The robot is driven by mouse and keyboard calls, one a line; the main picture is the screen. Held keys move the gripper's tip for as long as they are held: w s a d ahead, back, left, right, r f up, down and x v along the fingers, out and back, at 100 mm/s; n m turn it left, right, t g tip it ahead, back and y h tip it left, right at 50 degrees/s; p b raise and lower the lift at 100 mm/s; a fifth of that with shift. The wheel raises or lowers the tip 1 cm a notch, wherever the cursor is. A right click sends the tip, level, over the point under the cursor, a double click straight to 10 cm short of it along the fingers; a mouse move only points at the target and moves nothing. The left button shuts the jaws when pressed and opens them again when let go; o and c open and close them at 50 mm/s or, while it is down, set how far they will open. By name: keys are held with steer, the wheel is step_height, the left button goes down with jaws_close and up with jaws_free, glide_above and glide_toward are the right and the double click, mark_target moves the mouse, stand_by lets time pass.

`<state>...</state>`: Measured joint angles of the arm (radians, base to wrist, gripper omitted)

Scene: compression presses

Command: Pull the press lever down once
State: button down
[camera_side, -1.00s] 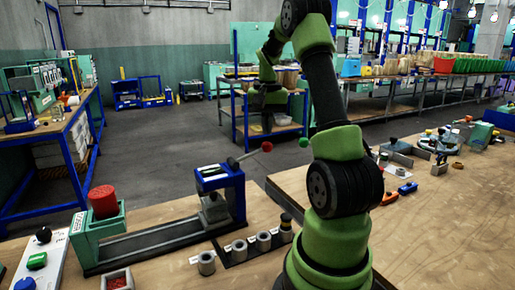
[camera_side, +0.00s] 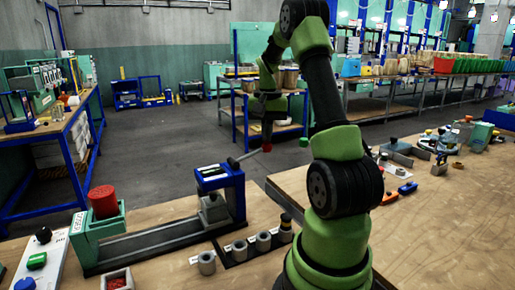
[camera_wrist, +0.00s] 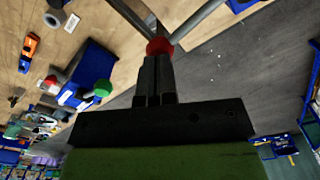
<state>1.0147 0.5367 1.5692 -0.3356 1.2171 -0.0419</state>
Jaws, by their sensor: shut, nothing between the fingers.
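The press with the blue frame (camera_side: 220,185) stands on the wooden bench in the side view. Its grey lever rod (camera_side: 248,156) slopes up to the right and ends in a red knob (camera_side: 267,148). My gripper (camera_side: 267,138) points straight down, directly above the knob. In the wrist view my shut, empty fingers (camera_wrist: 155,60) reach the red knob (camera_wrist: 158,46) and overlap its edge. They look in contact with it, not around it. A green knob (camera_side: 304,142) on a second lever shows to the right; the wrist view shows this green knob (camera_wrist: 103,88) beside a blue press frame (camera_wrist: 85,70).
A green block with a red cylinder (camera_side: 103,201) stands at the rail's left end. Several grey ring-shaped parts (camera_side: 240,249) stand in a row in front of the press. A control box (camera_side: 40,260) is at the left. Orange and blue tools (camera_side: 407,188) lie on the right bench.

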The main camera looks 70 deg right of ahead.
mark_target(267, 152)
steer(key=shift+f, duration=2.9)
steer(key=shift+r, duration=6.3)
steer(key=w+a+r+n+t, duration=0.2)
steer(key=a+r+n, duration=0.1)
steer(key=a, duration=0.5)
steer(key=w+a+r+n+t, duration=0.1)
steer(key=w+a+r+n, duration=0.1)
steer(key=a, duration=0.6)
steer(key=s+a+f+n+t+y, duration=0.1)
steer(key=s+a+n+t, duration=0.1)
steer(key=a, duration=0.5)
steer(key=s+a+n+t+y, duration=0.1)
steer(key=s+a+n, duration=0.3)
steer(key=a, duration=0.4)
steer(key=shift+s+a+f+t, duration=0.35)
steer(key=shift+s+t, duration=0.25)
steer(key=shift+s, duration=0.2)
